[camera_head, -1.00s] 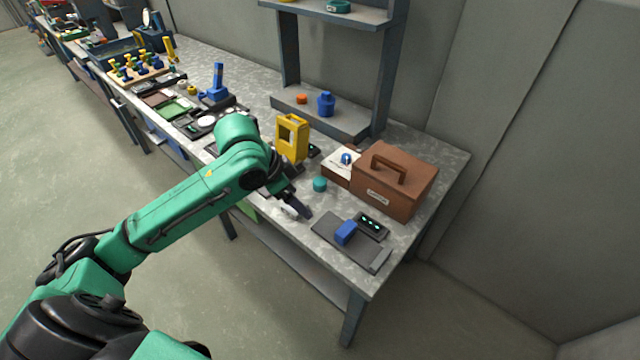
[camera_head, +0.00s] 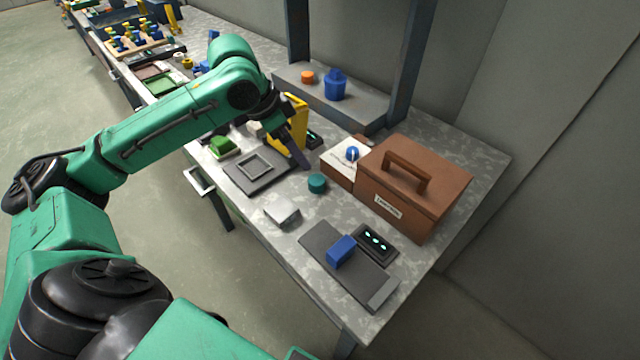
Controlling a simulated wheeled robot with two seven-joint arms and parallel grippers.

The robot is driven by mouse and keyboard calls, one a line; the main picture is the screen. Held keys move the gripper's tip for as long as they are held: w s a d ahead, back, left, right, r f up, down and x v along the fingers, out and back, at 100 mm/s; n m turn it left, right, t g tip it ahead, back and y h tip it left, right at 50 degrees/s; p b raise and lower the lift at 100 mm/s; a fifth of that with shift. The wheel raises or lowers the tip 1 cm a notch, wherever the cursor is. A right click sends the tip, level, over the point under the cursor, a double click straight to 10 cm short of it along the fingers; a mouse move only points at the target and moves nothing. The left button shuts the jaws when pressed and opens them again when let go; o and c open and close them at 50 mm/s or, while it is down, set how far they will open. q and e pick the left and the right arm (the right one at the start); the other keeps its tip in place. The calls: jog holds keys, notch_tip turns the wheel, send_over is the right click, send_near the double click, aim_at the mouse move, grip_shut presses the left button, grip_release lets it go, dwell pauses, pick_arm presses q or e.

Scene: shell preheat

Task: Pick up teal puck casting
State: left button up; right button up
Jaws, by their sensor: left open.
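The teal puck casting (camera_head: 317,183) is a small round teal cylinder standing on the grey mottled bench, left of the brown box. My left gripper (camera_head: 300,162) reaches in from the left and points down at the bench, just behind and left of the puck. It is open and holds nothing that I can see. The puck stands apart from it, with its top uncovered. My right gripper is not in the view.
The brown handled box (camera_head: 413,188) and a white-topped box with a blue knob (camera_head: 346,160) stand right of the puck. A yellow frame (camera_head: 292,124) is behind my gripper. A silver block (camera_head: 282,212) and a dark plate with a blue block (camera_head: 341,250) lie nearer.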

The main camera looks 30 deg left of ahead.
aim_at(316, 179)
pick_arm(q)
jog(key=x, duration=1.2)
jog(key=shift+d+f, duration=0.1)
jog(key=shift+f, duration=0.3)
grip_shut()
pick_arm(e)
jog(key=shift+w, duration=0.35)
pick_arm(q)
jog(key=shift+r, duration=0.1)
